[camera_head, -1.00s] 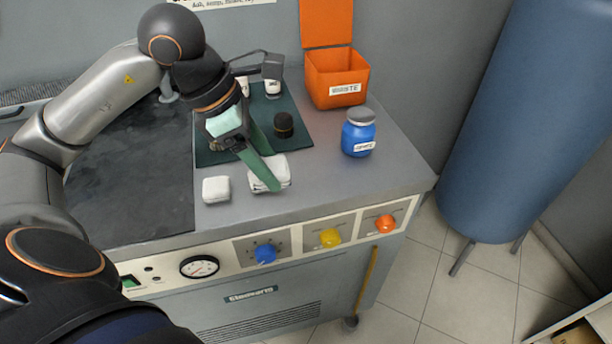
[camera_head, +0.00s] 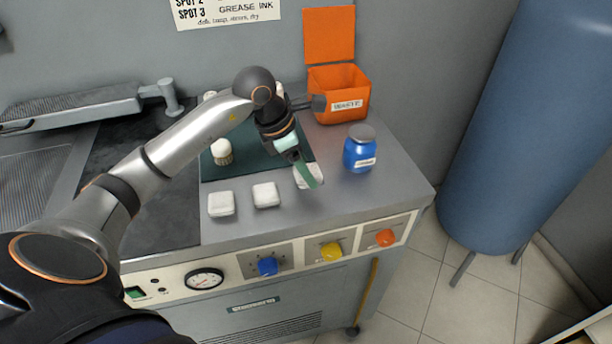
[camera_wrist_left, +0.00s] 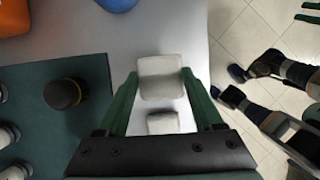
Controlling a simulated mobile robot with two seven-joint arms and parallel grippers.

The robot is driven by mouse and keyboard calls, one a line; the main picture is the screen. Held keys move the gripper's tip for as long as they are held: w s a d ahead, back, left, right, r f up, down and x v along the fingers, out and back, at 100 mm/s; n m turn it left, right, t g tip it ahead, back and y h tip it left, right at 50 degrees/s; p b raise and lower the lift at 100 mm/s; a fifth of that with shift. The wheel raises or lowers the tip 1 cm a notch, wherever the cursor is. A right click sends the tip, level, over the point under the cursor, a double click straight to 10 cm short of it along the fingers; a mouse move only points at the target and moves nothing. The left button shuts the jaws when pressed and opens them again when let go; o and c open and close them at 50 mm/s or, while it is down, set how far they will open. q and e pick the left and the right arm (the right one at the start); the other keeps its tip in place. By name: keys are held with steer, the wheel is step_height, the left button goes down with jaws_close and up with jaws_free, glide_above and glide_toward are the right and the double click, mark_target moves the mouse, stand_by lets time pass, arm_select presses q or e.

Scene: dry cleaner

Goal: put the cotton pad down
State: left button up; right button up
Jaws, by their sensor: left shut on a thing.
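My left gripper (camera_head: 309,178) is over the right part of the counter, its green fingers pointing down. It is shut on a white cotton pad (camera_wrist_left: 160,78), which sits between the fingertips in the left wrist view. In the head view the held pad (camera_head: 302,176) is partly hidden by a finger. It is at or just above the bare counter; I cannot tell whether it touches. Two more white pads lie on the counter to its left, a nearer-middle one (camera_head: 265,195) and a far-left one (camera_head: 221,204).
A green mat (camera_head: 240,170) lies behind the pads, with a white-topped brush (camera_head: 221,152) on it. A dark round item (camera_wrist_left: 62,94) shows in the wrist view. A blue jar (camera_head: 359,152) and orange waste bin (camera_head: 338,92) stand right and behind. Front counter edge is clear.

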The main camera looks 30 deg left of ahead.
arm_select(q)
steer(key=shift+w+f, duration=0.25)
steer(key=shift+f, duration=0.1)
step_height(320, 180, down, 3)
steer(key=shift+r+p, duration=0.1)
steer(key=shift+p, duration=0.25)
steer(key=shift+f, duration=0.3)
steer(key=o, duration=1.4)
steer(key=shift+r, duration=0.1)
steer(key=shift+o, duration=0.2)
